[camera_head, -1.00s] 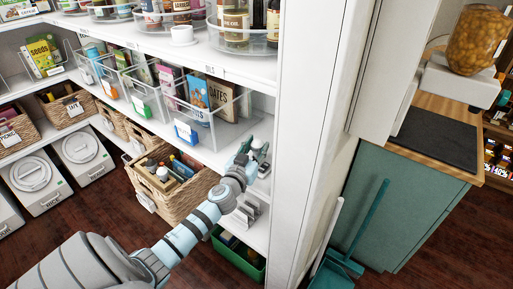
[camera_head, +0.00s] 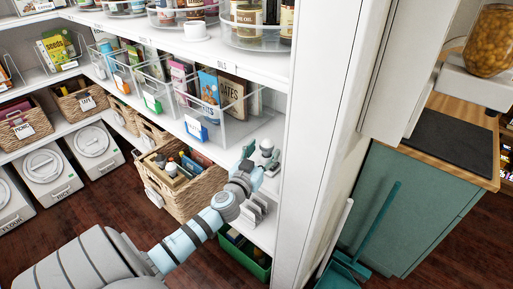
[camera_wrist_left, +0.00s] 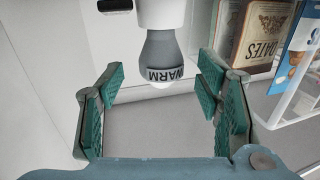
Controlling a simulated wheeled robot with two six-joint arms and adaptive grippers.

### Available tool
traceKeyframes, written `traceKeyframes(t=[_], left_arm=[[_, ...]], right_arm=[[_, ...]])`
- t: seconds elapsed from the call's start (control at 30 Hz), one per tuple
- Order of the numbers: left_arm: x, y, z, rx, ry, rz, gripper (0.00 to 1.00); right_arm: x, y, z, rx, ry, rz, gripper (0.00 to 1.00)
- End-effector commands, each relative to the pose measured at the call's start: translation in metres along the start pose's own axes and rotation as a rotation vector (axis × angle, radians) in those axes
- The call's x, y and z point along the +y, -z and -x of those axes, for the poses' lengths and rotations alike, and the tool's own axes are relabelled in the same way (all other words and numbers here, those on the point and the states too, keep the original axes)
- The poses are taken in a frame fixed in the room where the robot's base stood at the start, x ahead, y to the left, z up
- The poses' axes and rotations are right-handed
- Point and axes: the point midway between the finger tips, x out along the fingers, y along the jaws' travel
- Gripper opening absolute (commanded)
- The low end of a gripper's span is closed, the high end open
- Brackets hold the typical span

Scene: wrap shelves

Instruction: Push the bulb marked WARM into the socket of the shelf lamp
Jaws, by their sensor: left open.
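The grey bulb (camera_wrist_left: 160,60) with a dark WARM band and a pale rounded tip shows in the left wrist view. Its upper end meets a white cylindrical socket (camera_wrist_left: 161,14); whether it is fully seated I cannot tell. My left gripper (camera_wrist_left: 163,77) is open, with its green-padded fingers to either side of the bulb and gaps between pads and bulb. In the head view my left gripper (camera_head: 257,165) is by the right end of the middle shelf, where it and the arm hide much of the lamp. My right gripper is not in view.
A wicker basket (camera_head: 186,190) and a green crate (camera_head: 245,258) sit lower. The white shelf post (camera_head: 318,140) rises close on the right. Bare shelf shows around the gripper.

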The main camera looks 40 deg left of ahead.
Motion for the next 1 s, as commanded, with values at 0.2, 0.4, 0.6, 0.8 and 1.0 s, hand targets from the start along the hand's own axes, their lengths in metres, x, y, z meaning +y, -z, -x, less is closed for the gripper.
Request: traceKeyframes(t=[0.2,0.4,0.6,0.8,1.0], left_arm=[[0.0,-0.001,0.062,-0.003,-0.002,-0.002,0.59],[0.0,0.0,0.09,-0.001,-0.001,0.0,0.59],[-0.001,0.0,0.092,0.0,0.0,0.001,0.59],[-0.001,0.0,0.091,0.0,0.001,0.001,0.59],[-0.001,0.0,0.091,0.0,0.001,-0.004,0.59]], right_arm=[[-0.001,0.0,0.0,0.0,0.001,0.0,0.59],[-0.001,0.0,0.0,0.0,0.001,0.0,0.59],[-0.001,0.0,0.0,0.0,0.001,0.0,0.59],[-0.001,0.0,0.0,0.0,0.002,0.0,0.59],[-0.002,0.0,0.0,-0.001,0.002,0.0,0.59]])
